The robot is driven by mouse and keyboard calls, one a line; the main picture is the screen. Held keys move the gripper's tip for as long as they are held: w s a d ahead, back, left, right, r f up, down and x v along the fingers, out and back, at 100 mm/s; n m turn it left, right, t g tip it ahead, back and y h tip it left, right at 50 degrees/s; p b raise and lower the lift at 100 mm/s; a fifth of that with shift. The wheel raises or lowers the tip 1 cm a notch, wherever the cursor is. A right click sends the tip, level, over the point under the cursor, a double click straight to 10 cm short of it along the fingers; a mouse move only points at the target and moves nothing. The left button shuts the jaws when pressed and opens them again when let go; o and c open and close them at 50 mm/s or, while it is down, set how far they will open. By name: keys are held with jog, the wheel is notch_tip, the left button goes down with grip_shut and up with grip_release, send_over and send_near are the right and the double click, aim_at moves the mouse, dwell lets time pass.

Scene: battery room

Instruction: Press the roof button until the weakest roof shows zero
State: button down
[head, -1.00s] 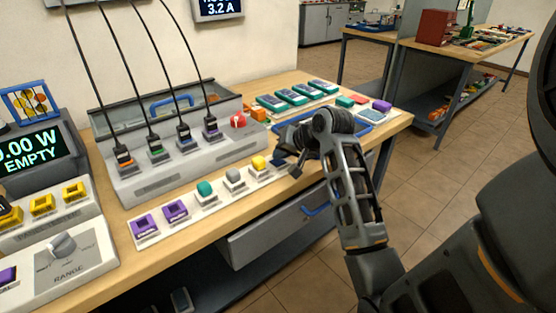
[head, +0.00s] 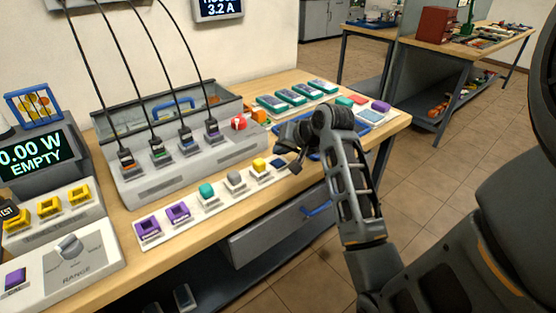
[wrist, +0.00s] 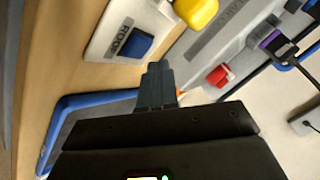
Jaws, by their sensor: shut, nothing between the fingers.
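The roof button is a dark blue square key (head: 279,162) at the right end of a white button strip (head: 222,205). In the wrist view, the blue key (wrist: 136,43) sits beside the printed word ROOF. My gripper (head: 296,168) is shut and empty, just right of the key in the head view. In the wrist view, its fingertips (wrist: 158,66) are close to the key but appear beside it; I cannot tell their height above the strip. A screen (head: 36,156) at left reads 0.00 W EMPTY. Which roof is weakest cannot be seen.
A yellow button (head: 259,164) is the key's neighbour. A grey socket unit (head: 190,160) with black cables stands behind the strip. Several teal blocks (head: 296,96) and a blue-rimmed tray (head: 372,117) lie at right. A range knob (head: 69,246) is at front left.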

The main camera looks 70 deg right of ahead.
aim_at(281, 163)
jog(key=shift+r+p, duration=2.2)
jog(key=shift+r, duration=0.1)
jog(key=shift+f, duration=0.1)
